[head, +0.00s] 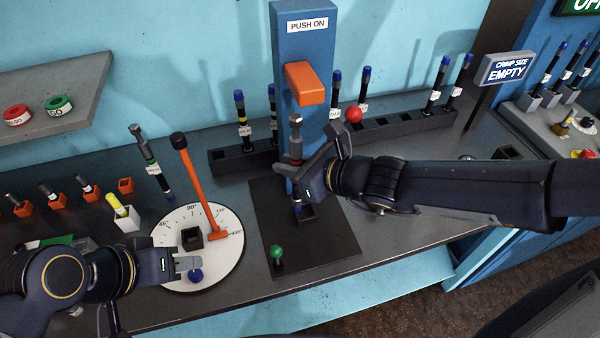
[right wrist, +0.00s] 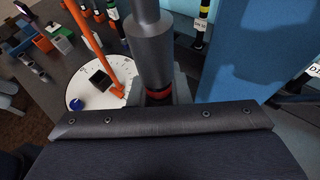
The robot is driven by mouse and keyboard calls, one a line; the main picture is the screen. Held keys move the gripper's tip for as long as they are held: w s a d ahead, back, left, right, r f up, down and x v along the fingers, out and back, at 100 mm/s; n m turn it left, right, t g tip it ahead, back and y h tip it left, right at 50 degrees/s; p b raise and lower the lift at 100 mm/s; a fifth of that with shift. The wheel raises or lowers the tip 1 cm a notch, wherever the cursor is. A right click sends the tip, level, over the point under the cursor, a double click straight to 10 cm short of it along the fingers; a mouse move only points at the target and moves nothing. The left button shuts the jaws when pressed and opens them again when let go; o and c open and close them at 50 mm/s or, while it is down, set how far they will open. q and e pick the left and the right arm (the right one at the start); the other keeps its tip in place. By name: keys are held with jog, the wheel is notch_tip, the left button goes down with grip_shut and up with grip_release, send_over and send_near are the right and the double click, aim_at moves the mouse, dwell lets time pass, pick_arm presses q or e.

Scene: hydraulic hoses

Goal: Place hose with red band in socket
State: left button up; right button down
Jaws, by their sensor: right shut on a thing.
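The hose with the red band (head: 295,132) is upright, grey metal fitting on top and blue tip at the bottom. My right gripper (head: 297,172) is shut on it. The red band also shows between the fingers in the right wrist view (right wrist: 158,94). A dark square socket (head: 308,213) sits on the black plate in front of the blue press. The hose's blue tip is at the socket's back left edge; I cannot tell whether it is inside. My left gripper (head: 188,264) is over the white dial's front; its jaw opening is unclear.
The blue "PUSH ON" press (head: 303,40) with an orange block (head: 305,83) stands behind the hose. An orange lever (head: 200,185) rises from the white dial (head: 225,262). A green-banded hose (head: 150,160) is tilted left of it. Racked hoses stand behind. A green knob (head: 277,252) is in front.

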jog(key=w+d+f, duration=0.1)
jog(key=w+f, duration=0.3)
jog(key=f, duration=0.4)
jog(key=shift+d+f, duration=0.3)
jog(key=shift+d, duration=0.1)
jog(key=shift+b, duration=0.3)
jog(key=shift+f, duration=0.2)
jog(key=c, duration=1.4)
grip_release()
jog(key=shift+o, duration=0.2)
jog(key=shift+r, duration=0.1)
